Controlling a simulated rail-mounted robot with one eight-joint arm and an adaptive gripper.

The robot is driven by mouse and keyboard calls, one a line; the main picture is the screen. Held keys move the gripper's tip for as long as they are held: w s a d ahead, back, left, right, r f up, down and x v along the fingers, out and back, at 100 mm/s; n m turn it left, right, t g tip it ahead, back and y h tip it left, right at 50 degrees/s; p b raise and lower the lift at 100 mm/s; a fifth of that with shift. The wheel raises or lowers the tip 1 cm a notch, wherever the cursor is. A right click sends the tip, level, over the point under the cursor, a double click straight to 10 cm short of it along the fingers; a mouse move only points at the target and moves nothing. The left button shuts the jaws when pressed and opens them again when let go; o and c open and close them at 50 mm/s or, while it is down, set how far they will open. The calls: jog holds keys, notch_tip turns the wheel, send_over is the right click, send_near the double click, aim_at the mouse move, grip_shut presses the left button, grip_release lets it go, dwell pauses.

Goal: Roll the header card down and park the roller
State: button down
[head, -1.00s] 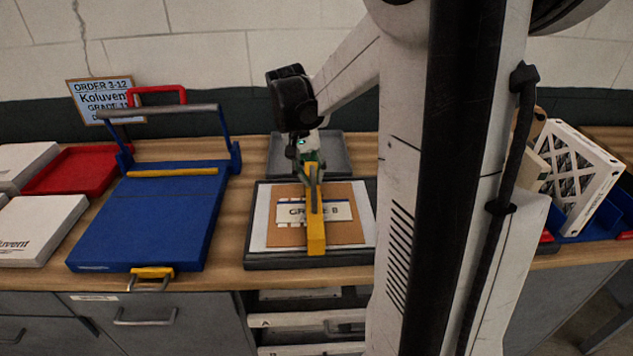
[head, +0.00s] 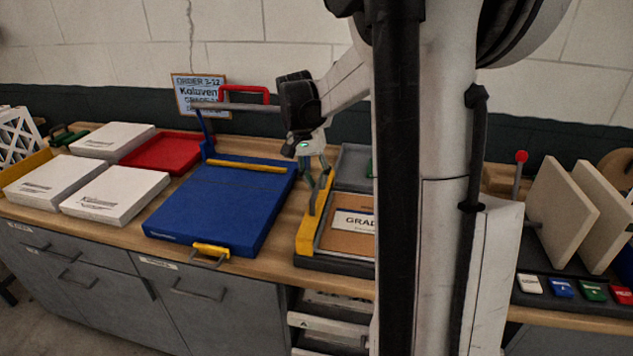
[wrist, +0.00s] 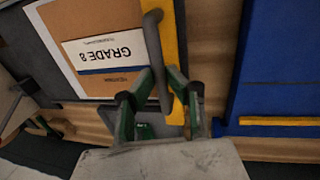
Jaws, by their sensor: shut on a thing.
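The roller is a long yellow bar (head: 306,228) with a grey handle (head: 319,196). My gripper (head: 318,172) is shut on the handle. In the wrist view the green fingers (wrist: 164,84) close around the handle (wrist: 162,62), beside the yellow bar (wrist: 177,50). The bar lies along the left side of the dark tray (head: 335,266); whether it touches the tray, I cannot tell. A brown card (head: 345,240) with a white "GRADE" label (head: 355,222) lies flat in the tray, its right part hidden behind my column. The wrist view shows the label whole (wrist: 105,52), upside down.
A blue board (head: 215,210) with a yellow strip and a red-handled lever (head: 245,93) stands just left of the tray. A grey tray (head: 353,165) is behind. White boxes (head: 115,193) and a red tray (head: 165,152) are farther left. Bare wood shows between board and tray.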

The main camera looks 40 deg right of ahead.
jog(key=shift+w, duration=0.2)
jog(key=c, duration=1.7)
grip_release()
jog(key=shift+w+a, duration=0.1)
jog(key=shift+a, duration=0.1)
jog(key=shift+c, duration=0.2)
notch_tip(320, 180, up, 12)
jog(key=w+a, duration=0.1)
jog(key=shift+w, duration=0.4)
jog(key=shift+a, duration=0.1)
